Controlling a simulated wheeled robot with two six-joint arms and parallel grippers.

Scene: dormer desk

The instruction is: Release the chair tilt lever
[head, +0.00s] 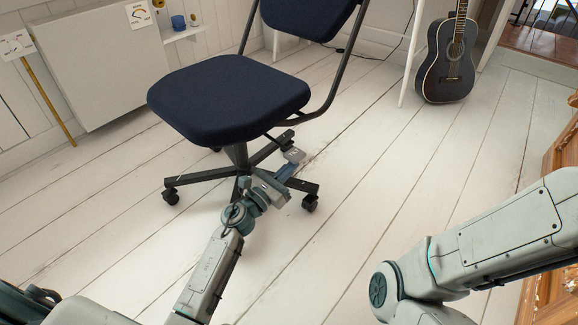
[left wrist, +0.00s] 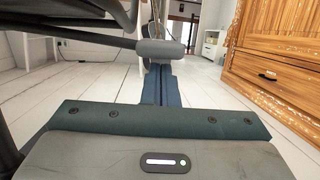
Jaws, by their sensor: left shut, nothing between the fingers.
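The office chair has a dark blue seat (head: 230,98) and backrest on a black wheeled base. Its tilt lever is a dark rod under the seat ending in a grey paddle (head: 293,155). In the left wrist view the paddle (left wrist: 163,48) lies level across the upper end of my fingers. My left gripper (head: 286,171) is below the seat's right side, with blue fingers shut and empty. In the left wrist view my left gripper (left wrist: 157,75) appears just under the paddle; I cannot tell whether they touch. My right gripper is out of view.
A dark guitar (head: 447,60) leans at the back right. A wooden cabinet (left wrist: 272,70) stands on the right. A white panel (head: 95,62) and a yellow stick (head: 47,100) are at the left wall. The white plank floor (head: 385,150) right of the chair is clear.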

